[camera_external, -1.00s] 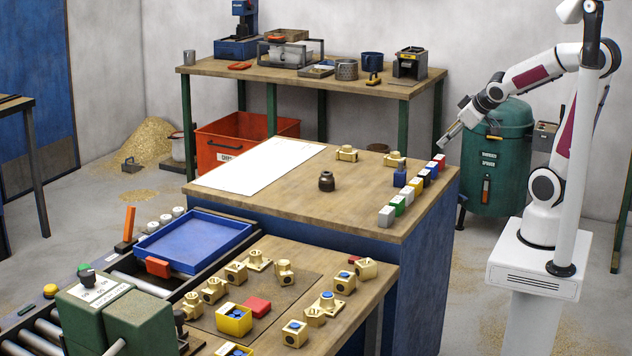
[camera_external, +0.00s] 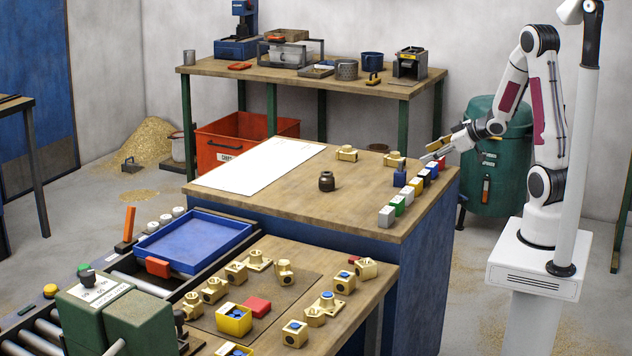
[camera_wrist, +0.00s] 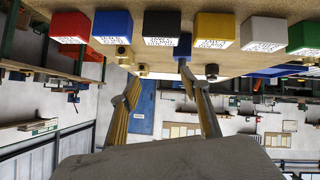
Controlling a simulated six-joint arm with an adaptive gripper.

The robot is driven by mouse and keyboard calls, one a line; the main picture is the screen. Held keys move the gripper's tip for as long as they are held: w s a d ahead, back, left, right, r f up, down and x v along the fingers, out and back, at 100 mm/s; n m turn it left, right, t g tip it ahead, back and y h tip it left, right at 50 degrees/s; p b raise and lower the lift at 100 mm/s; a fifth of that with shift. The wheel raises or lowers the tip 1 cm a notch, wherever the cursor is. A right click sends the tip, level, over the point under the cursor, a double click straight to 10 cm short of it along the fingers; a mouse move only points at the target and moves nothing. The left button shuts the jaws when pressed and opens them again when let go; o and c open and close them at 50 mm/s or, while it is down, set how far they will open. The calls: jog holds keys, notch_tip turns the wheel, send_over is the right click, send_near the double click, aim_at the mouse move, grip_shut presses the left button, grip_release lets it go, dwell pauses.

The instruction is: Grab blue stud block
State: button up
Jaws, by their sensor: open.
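A blue block (camera_external: 433,169) with a white label stands in the row along the right edge of the table, between red and black blocks. In the wrist view this blue block (camera_wrist: 112,27) is at the upper left. A separate blue block (camera_external: 400,177) stands inside the row, near the yellow one; it shows partly behind the row in the wrist view (camera_wrist: 275,72). I cannot tell which is the stud block. My gripper (camera_external: 431,151) is open and empty at the far right corner of the table, close to the red end of the row. Its spread fingers also show in the wrist view (camera_wrist: 160,72).
The row also holds red (camera_wrist: 70,27), black (camera_wrist: 161,28), yellow (camera_wrist: 214,30), white (camera_wrist: 264,33) and green (camera_wrist: 304,33) blocks, close together. Brass fittings (camera_external: 395,160) and a dark round part (camera_external: 326,181) stand farther in.

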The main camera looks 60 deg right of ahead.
aim_at(400, 173)
jog(key=f, duration=0.1)
jog(key=y, duration=0.1)
jog(key=f+t, duration=0.1)
jog(key=shift+s+a+f+y, duration=0.2)
jog(key=shift+s+f+y, duration=0.1)
jog(key=shift+f+y, duration=0.1)
jog(key=shift+s+a+f+t+y, duration=0.25)
jog(key=shift+f+t+y, duration=0.05)
jog(key=shift+y, duration=0.3)
jog(key=shift+s+a+f+t+y, duration=0.1)
jog(key=shift+s+a+t+y, duration=0.15)
jog(key=shift+t+y, duration=0.05)
jog(key=shift+w, duration=0.1)
jog(key=shift+x, duration=3.3)
